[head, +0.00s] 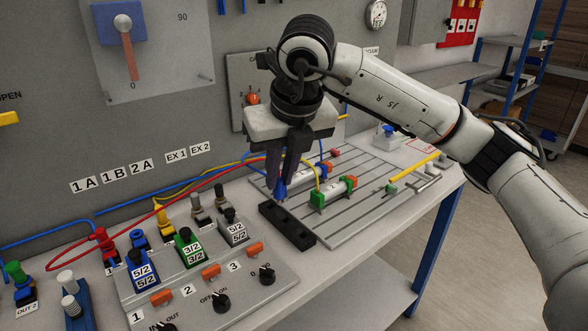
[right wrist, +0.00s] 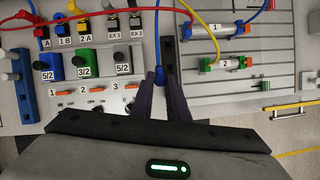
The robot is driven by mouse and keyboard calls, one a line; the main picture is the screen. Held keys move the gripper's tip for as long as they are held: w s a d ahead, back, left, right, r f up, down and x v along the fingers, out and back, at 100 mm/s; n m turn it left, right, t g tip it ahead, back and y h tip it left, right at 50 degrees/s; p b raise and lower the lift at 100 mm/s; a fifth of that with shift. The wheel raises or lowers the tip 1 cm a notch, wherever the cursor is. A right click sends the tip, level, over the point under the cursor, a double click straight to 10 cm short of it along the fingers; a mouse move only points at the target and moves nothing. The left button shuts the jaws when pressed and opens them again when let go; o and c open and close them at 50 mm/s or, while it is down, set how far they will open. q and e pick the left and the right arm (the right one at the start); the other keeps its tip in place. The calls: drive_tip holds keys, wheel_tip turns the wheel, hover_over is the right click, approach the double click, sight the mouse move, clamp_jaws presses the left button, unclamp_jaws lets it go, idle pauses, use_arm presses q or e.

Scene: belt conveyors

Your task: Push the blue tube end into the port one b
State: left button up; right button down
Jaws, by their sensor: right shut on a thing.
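My right gripper (head: 280,186) is shut on the blue tube end (head: 281,192), which points down between its fingertips. The blue tube end also shows in the right wrist view (right wrist: 160,76) with its tube running up the picture. It is at the black block (head: 287,226); I cannot tell whether it touches the block. Port one b is the blue fitting (right wrist: 63,27) above the label "1 B" in the right wrist view, left of the gripper and well apart. In the head view this blue fitting (head: 139,238) stands between the red and yellow ones. My left gripper is not in view.
The red fitting (head: 102,242) and yellow fitting (head: 163,219) flank the port. Grey fittings EX 1 and EX 2 (head: 197,207) stand to the right, with labelled valves (head: 186,248) in front. Red and yellow tubes cross behind. Cylinders (head: 336,190) lie on the grooved plate.

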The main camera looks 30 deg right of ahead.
drive_tip(key=shift+w+a, duration=0.85)
drive_tip(key=shift+a, duration=0.5)
drive_tip(key=p, duration=0.8)
hover_over(136, 236)
drive_tip(key=shift+f, duration=1.3)
drive_tip(key=shift+w, duration=0.1)
drive_tip(key=shift+f+b, duration=0.1)
drive_tip(key=shift+b, duration=0.2)
drive_tip(key=shift+f+b, duration=1.5)
drive_tip(key=shift+f, duration=0.65)
drive_tip(key=shift+f, duration=0.1)
drive_tip(key=shift+f+b, duration=0.2)
drive_tip(key=shift+b, duration=0.25)
